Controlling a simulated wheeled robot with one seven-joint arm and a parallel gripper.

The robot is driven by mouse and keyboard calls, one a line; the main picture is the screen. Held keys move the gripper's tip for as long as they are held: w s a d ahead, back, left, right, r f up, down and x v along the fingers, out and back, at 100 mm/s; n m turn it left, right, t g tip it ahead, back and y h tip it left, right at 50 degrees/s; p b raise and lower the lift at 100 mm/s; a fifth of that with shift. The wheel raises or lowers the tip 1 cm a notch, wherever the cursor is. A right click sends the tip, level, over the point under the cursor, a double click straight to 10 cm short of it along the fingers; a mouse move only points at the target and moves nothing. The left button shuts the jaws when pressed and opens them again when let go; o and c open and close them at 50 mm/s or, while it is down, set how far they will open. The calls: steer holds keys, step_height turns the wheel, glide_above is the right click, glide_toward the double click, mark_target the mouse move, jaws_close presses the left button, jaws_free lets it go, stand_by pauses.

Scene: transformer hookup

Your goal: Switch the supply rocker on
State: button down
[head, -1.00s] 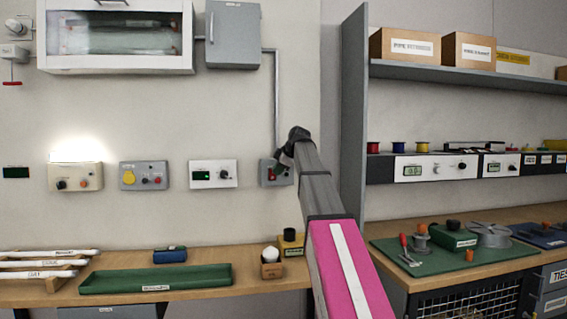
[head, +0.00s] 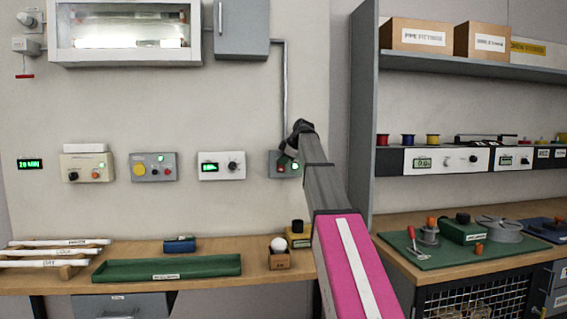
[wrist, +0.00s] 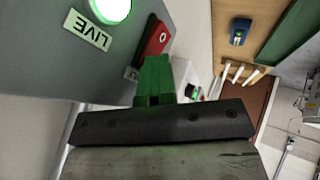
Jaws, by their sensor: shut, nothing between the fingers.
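The supply switch box (head: 274,160) is a small grey box on the wall, partly hidden by my arm in the head view. Its green lamp (head: 295,166) is lit. In the wrist view the lit lamp (wrist: 112,8) sits by a "LIVE" label (wrist: 88,30). The red rocker (wrist: 157,38) is right at the tips of my gripper (wrist: 155,62). My gripper's green fingers are shut with nothing between them. Whether the tips touch the rocker, I cannot tell.
Left along the wall are a white box (head: 222,166), a grey box with a yellow knob (head: 153,167) and a beige box (head: 88,168). A grey partition (head: 357,120) stands right of my arm. The bench below holds a green tray (head: 167,268).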

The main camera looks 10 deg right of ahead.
steer(key=shift+r, duration=0.8)
